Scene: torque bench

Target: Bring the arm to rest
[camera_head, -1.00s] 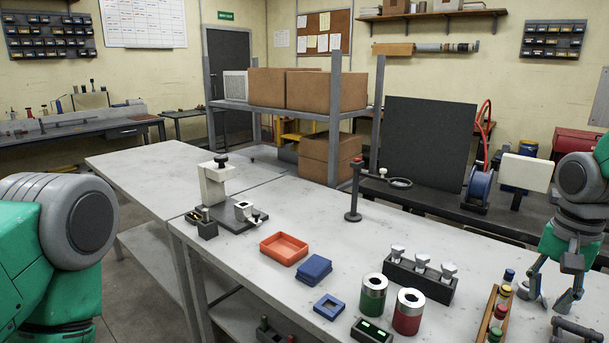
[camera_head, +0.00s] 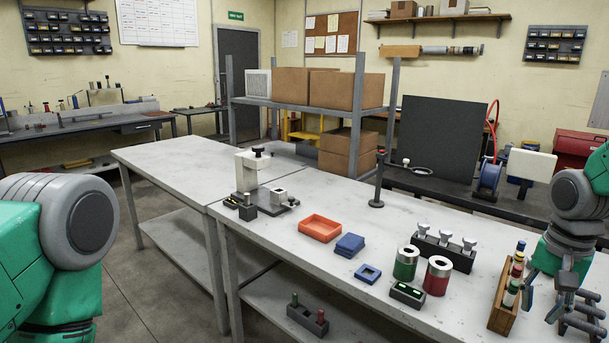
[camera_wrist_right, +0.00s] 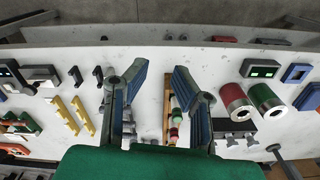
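My right gripper (camera_head: 543,295) hangs at the right edge of the head view, beside the wooden rack (camera_head: 499,312) of small coloured bottles. In the right wrist view its two blue-grey fingers (camera_wrist_right: 162,82) are spread apart with nothing held between them. The rack (camera_wrist_right: 167,112) shows between and beyond the fingers. My left arm (camera_head: 60,230) shows at the left edge of the head view as a green and grey link. My left gripper is outside the frames.
The bench carries an orange tray (camera_head: 320,228), blue blocks (camera_head: 349,244), green and red cans (camera_head: 406,263), a black holder (camera_head: 443,252) and a slim stand (camera_head: 377,180). The left part of the tabletop (camera_head: 165,165) is clear. The right wrist view shows yellow strips (camera_wrist_right: 70,113).

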